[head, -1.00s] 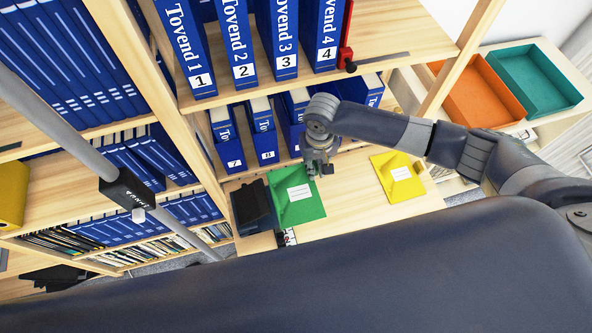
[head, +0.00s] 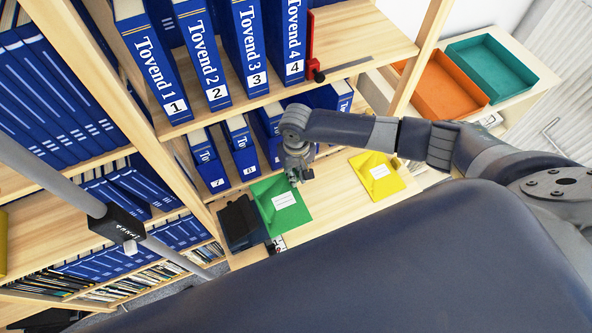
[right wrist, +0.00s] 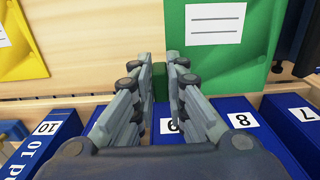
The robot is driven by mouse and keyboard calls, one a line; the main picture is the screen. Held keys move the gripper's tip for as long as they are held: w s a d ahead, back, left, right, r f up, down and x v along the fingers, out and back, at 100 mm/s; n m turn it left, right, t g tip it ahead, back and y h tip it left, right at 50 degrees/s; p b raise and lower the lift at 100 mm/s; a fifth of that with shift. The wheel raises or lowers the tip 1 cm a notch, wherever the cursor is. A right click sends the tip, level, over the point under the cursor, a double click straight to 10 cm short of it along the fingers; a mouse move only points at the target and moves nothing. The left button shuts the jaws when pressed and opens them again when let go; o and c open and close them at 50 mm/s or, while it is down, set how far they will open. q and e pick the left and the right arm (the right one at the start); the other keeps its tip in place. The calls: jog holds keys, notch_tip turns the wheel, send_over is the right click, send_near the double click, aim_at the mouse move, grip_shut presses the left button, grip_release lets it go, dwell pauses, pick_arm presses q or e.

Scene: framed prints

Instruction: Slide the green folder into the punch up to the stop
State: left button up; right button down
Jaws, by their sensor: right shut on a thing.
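The green folder (head: 285,204) with a white label lies flat, or nearly so, on the wooden desk board; it also shows in the right wrist view (right wrist: 218,60). My right gripper (head: 297,178) is at its shelf-side edge; in the right wrist view its fingers (right wrist: 160,78) are closed on a narrow green part of it. The black punch (head: 238,222) stands just left of the folder. Their near edges meet or overlap in the head view; I cannot tell whether the folder is in its slot. My left gripper is not in view.
A yellow folder (head: 377,174) lies to the right on the board. Numbered blue binders (head: 242,146) stand along the board's back, under a shelf of larger binders (head: 203,55). Orange (head: 447,84) and teal (head: 490,66) trays sit at right. Bare wood lies between the two folders.

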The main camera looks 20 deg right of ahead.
aim_at(268, 191)
notch_tip(268, 191, down, 3)
jog(key=shift+f+b, duration=0.1)
jog(key=shift+b, duration=0.5)
jog(key=shift+a+f, duration=0.2)
jog(key=shift+a, duration=0.5)
jog(key=shift+a+f, duration=0.2)
jog(key=shift+a, duration=0.5)
jog(key=shift+a+f, duration=0.2)
jog(key=shift+a, duration=0.5)
jog(key=shift+a+f, duration=0.3)
jog(key=shift+f, duration=0.1)
jog(key=shift+a, duration=0.65)
jog(key=shift+s+a, duration=0.1)
jog(key=shift+a, duration=0.25)
jog(key=shift+a+p, duration=0.3)
jog(key=shift+a, duration=0.6)
jog(key=c, duration=1.5)
grip_release()
jog(key=shift+c, duration=0.2)
